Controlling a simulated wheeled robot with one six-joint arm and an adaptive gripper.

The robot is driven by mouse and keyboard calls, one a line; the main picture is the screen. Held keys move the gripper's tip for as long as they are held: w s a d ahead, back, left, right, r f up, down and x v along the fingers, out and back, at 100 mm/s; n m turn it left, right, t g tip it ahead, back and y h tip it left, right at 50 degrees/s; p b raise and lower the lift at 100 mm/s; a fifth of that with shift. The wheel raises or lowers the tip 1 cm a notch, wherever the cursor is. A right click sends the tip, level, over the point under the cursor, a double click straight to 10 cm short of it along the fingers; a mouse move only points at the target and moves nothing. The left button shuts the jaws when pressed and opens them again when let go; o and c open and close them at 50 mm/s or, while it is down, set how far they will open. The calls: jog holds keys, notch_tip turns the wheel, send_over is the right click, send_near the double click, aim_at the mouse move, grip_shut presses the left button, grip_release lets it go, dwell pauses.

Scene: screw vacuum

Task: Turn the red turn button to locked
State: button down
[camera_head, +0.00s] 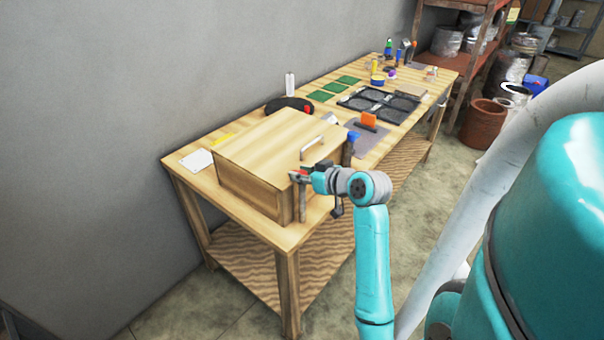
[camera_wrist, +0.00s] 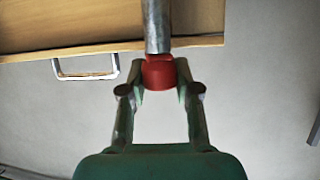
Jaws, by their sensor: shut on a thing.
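The red turn button (camera_wrist: 160,72) shows in the wrist view at the end of a grey metal post (camera_wrist: 157,25), beside the edge of a wooden box (camera_wrist: 70,27). My gripper (camera_wrist: 160,88) has one finger on each side of the button and is shut on it. In the head view my gripper (camera_head: 298,178) is at the front right corner of the wooden box (camera_head: 240,193), which stands on the near end of the table. A bit of red (camera_head: 301,172) shows between the fingers there. I cannot tell which way the button is turned.
A metal handle (camera_head: 311,148) is on the box. The wooden table (camera_head: 190,180) carries green boards (camera_head: 320,96), a black frame (camera_head: 352,103) and an orange item (camera_head: 369,118) behind the box. A grey wall is along the left. The floor in front is clear.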

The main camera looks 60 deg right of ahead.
aim_at(302, 172)
jog(key=shift+n+y, duration=0.3)
jog(key=c, duration=0.8)
grip_release()
notch_tip(302, 172, up, 10)
jog(key=shift+f, duration=0.1)
